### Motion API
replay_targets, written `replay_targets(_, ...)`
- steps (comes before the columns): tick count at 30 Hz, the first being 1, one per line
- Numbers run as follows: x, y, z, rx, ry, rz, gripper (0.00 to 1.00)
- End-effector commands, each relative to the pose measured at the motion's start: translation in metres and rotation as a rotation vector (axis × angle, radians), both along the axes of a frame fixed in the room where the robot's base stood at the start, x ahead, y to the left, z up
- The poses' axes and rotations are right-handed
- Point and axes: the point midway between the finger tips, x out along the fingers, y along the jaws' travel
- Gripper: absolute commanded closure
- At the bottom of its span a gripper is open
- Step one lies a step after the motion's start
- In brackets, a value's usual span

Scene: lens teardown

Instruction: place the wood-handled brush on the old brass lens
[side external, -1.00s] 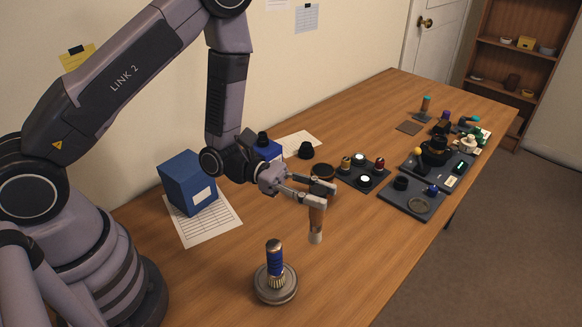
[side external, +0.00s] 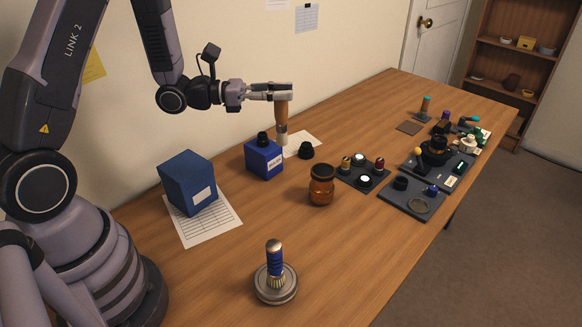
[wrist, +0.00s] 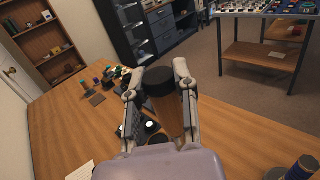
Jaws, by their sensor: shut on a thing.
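My gripper (side external: 284,92) is shut on the wood-handled brush (side external: 281,115), which hangs upright with its pale bristle end down. The brush appears clear of the table, in front of the back wall and overlapping the right side of the small blue box in the side view. In the wrist view the brush (wrist: 170,108) stands between the two fingers, its dark end cap toward the camera. A black lens-like body (side external: 433,152) sits on a dark tray at the right.
A blue-gripped upright tool (side external: 275,262) stands on a round grey base in front. A large blue box (side external: 188,182), a small blue box (side external: 264,160) and dark trays (side external: 411,207) with small parts line the table. The front middle is mostly clear.

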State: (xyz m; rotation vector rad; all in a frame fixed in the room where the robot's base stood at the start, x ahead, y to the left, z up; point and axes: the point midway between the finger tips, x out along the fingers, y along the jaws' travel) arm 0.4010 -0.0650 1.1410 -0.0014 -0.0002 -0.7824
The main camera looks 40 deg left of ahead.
Motion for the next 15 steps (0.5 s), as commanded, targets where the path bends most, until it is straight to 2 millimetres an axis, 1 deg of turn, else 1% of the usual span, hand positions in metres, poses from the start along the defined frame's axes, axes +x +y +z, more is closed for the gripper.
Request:
replay_targets(1, 0.012, -0.003, -0.007, 0.001, 0.000, -0.004, 1.00)
replay_targets(3, 0.030, -0.007, -0.015, 0.001, 0.001, -0.005, 1.00)
replay_targets(8, 0.072, -0.014, -0.034, 0.001, -0.001, -0.005, 1.00)
replay_targets(9, 0.079, -0.014, -0.043, 0.000, 0.003, -0.004, 1.00)
replay_targets(12, 0.094, -0.017, -0.062, 0.000, 0.003, -0.004, 1.00)
replay_targets(15, 0.104, -0.019, -0.075, 0.000, 0.001, -0.003, 1.00)
